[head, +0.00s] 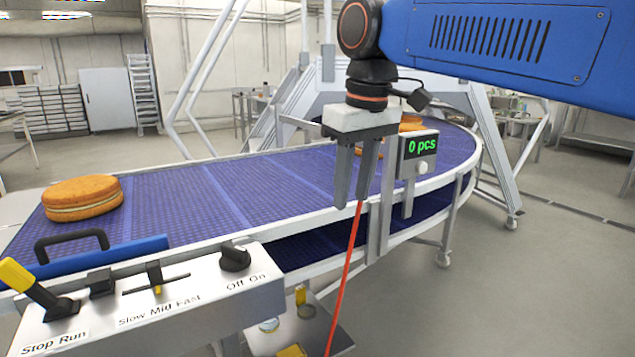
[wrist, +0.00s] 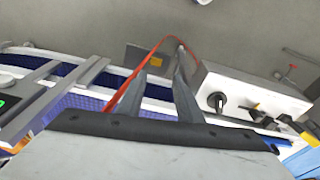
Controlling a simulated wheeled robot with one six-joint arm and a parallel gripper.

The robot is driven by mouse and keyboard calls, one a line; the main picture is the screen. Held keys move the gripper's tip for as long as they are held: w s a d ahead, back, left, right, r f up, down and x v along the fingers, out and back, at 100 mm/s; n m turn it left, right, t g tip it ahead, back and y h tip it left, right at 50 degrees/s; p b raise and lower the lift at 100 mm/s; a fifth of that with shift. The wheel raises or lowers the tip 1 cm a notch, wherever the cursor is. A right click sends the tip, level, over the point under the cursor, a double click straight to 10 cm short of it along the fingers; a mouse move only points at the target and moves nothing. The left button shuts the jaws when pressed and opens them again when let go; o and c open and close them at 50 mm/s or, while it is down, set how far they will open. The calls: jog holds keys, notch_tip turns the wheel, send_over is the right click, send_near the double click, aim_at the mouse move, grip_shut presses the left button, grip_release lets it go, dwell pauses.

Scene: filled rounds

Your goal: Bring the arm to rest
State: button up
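My gripper (head: 351,200) hangs pointing down over the near edge of the conveyor, just left of the counter box. Its two grey fingers stand apart with nothing seen between them, and they also show apart in the wrist view (wrist: 160,85). A thin red cord (head: 345,275) runs down from beside the fingertips in the head view; I cannot tell whether it touches them. My blue arm reaches in from the upper right.
A filled round (head: 82,197) lies on the purple belt (head: 180,200) at left; others (head: 411,123) are partly hidden behind the gripper. The counter (head: 418,146) reads "0 pcs". The control panel (head: 150,300) with yellow lever (head: 18,276) and black knob (head: 235,257) is front left.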

jog(key=s+d+f+m+t, duration=0.1)
jog(key=s+d+f+m, duration=0.2)
jog(key=s+d+f, duration=0.4)
jog(key=s+d+f+m+t+h, duration=0.1)
jog(key=s+d+f+m, duration=0.3)
jog(key=d+f, duration=1.2)
jog(key=s+f+t, duration=0.1)
jog(key=s+f, duration=0.3)
jog(key=shift+f+m, duration=0.2)
jog(key=shift+m, duration=0.1)
jog(key=shift+d, duration=0.1)
